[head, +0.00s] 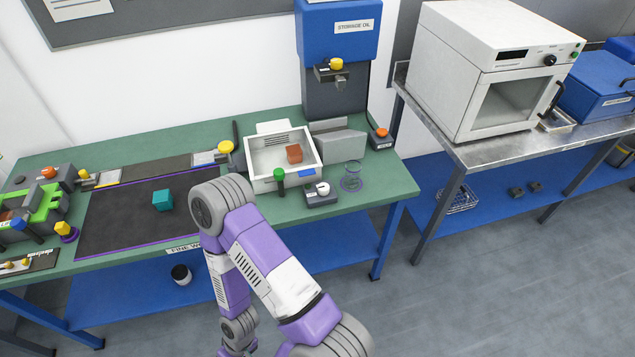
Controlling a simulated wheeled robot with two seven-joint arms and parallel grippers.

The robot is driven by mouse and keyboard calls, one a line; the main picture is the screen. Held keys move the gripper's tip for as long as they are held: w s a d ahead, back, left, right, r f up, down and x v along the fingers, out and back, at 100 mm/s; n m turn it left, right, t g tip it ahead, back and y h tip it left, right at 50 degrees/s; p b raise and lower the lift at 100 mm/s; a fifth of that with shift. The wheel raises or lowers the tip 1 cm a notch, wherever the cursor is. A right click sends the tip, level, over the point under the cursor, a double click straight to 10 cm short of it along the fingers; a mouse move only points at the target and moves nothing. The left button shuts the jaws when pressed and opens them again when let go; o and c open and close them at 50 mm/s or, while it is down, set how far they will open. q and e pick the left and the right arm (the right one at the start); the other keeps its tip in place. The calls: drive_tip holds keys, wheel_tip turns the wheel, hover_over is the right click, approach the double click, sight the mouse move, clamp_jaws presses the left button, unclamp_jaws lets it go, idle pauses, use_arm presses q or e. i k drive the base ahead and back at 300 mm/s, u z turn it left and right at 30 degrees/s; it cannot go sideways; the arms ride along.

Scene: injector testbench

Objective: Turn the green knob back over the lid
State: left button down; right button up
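I cannot tell whether a clear lid covers the box. Neither gripper is in view. One of my purple arms rises in front of the bench, left of and below the knob, and its hand end is out of the picture.
A blue oil dispenser (338,80) stands behind. A dark mat (110,220) with a teal cube (163,200) lies left. A white oven (490,75) stands on the right table.

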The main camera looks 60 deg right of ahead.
sight(279, 173)
drive_tip(key=u, duration=0.15)
drive_tip(key=k, duration=0.1)
drive_tip(key=z, duration=1.25)
